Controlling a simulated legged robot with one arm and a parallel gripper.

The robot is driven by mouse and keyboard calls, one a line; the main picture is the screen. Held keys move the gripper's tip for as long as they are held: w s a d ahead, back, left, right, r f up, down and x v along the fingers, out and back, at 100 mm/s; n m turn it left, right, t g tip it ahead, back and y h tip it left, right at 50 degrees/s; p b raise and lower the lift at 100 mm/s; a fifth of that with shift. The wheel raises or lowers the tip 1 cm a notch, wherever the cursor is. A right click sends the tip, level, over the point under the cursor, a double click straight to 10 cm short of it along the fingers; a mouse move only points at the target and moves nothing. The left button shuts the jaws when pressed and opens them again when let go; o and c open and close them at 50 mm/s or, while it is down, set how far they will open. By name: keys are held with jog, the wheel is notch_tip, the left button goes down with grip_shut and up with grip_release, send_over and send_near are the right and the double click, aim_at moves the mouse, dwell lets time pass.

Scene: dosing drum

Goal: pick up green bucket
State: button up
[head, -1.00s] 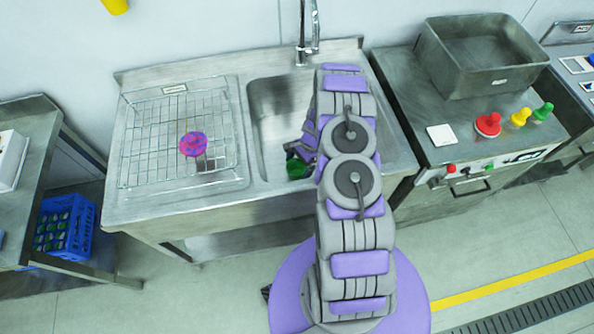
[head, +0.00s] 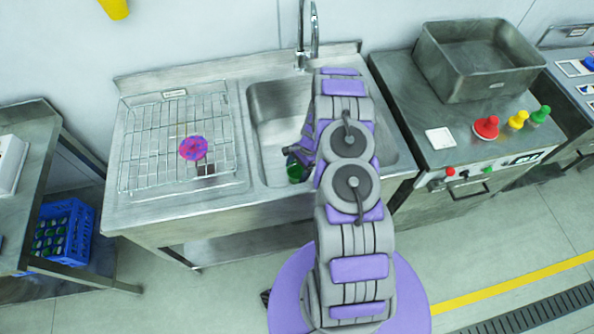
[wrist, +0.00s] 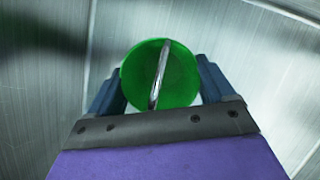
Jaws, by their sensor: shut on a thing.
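The green bucket (head: 296,174) is in the sink basin, mostly hidden behind my arm in the head view. In the wrist view the bucket (wrist: 135,78) is seen from above as a round green opening, with a thin metal handle across it. My gripper (wrist: 158,75) is shut on the bucket, with a dark blue finger on each side of it. In the head view my gripper (head: 292,157) is small and partly covered by the arm, just above the bucket. Whether the bucket touches the basin floor cannot be told.
The metal sink (head: 270,108) has raised basin walls and a faucet (head: 301,40) behind. A wire rack (head: 150,150) with a pink-purple knobbed thing (head: 193,148) lies to the left. A counter with a grey metal bin (head: 480,60) stands to the right.

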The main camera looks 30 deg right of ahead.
notch_tip(320, 180, up, 10)
jog(key=shift+p, duration=0.6)
dwell(0.4)
notch_tip(320, 180, up, 14)
jog(key=p, duration=0.4)
jog(key=w+a+r+n+g+h+b, duration=0.1)
jog(key=a+r+n+g+h+b, duration=0.1)
jog(key=a+n, duration=0.5)
jog(key=w+a+r+n+g+h+b, duration=0.2)
jog(key=a+r+n+b, duration=0.3)
jog(key=n, duration=0.4)
jog(key=shift+w+a+r, duration=0.25)
jog(key=shift+a+r, duration=0.35)
jog(key=shift+a, duration=0.65)
jog(key=shift+d, duration=0.1)
